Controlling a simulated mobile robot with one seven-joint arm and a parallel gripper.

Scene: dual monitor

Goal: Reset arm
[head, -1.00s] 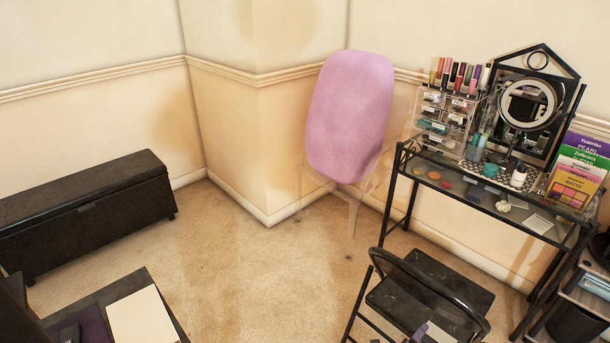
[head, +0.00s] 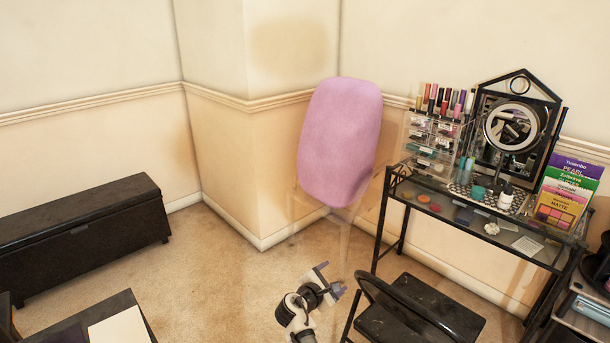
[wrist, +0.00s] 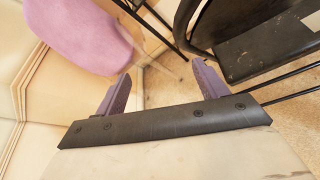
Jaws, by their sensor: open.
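My gripper (head: 330,281) shows at the bottom middle of the head view, with part of my wrist behind it. In the wrist view its two purple fingers (wrist: 160,90) stand wide apart, with nothing between them but the floor and wall behind. It is open and empty, in the air over the carpet, left of the black chair. Most of my arm is out of the head view.
A black chair (head: 425,310) stands just right of my gripper. Behind it is a glass vanity table (head: 440,213) with makeup and a mirror. A pink chair back (head: 340,140) is at the corner. A black bench (head: 85,235) stands left. Carpet (head: 220,285) is clear between.

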